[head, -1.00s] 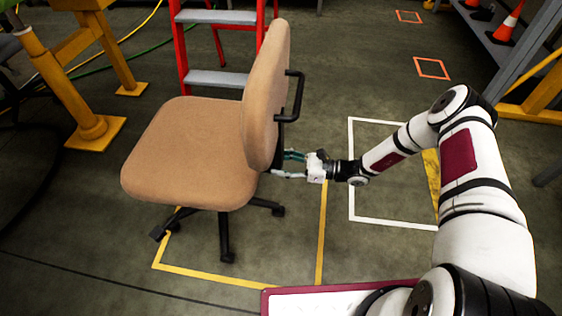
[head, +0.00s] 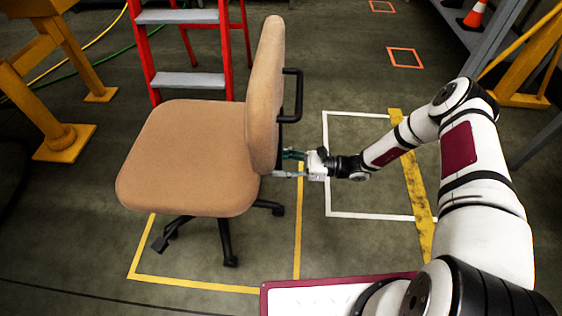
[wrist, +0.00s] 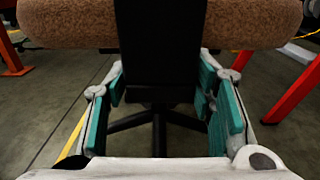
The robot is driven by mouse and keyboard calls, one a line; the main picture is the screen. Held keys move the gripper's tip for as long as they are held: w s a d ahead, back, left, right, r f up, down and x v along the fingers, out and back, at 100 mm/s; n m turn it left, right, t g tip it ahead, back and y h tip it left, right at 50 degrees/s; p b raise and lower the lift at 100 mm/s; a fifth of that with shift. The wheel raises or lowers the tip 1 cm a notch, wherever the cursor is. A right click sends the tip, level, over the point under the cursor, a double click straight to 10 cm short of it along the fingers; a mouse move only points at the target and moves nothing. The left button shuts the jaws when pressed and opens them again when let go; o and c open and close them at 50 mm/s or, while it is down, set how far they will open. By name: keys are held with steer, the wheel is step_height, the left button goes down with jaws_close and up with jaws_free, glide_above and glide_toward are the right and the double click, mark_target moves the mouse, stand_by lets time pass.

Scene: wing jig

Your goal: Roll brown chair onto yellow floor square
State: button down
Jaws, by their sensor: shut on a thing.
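The brown chair (head: 185,150) stands upright on its black wheeled base, its backrest towards my arm. The yellow floor square (head: 205,285) lies beneath it as an outline; its near edge and parts of its left and right sides show. The visible casters stand inside these lines. The seat hides the far edge and any casters there. My gripper (head: 288,164) is behind the backrest. In the wrist view, its green-padded fingers (wrist: 165,110) are shut on the chair's black back support (wrist: 160,50), one on each side.
A white floor outline (head: 370,216) lies right of the yellow square, beside a worn yellow stripe (head: 412,185). A red stepladder (head: 190,80) stands close behind the chair. A yellow stand (head: 65,142) is at left. Orange floor outlines (head: 404,58) lie farther back.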

steer(key=shift+d+f, duration=0.15)
steer(key=shift+d, duration=0.35)
steer(key=shift+w, duration=0.1)
steer(key=c, duration=0.6)
jaws_free()
steer(key=shift+c, duration=0.2)
steer(key=s+d, duration=0.1)
steer(key=d, duration=1)
steer(key=shift+s+d, duration=0.25)
steer(key=shift+d, duration=0.15)
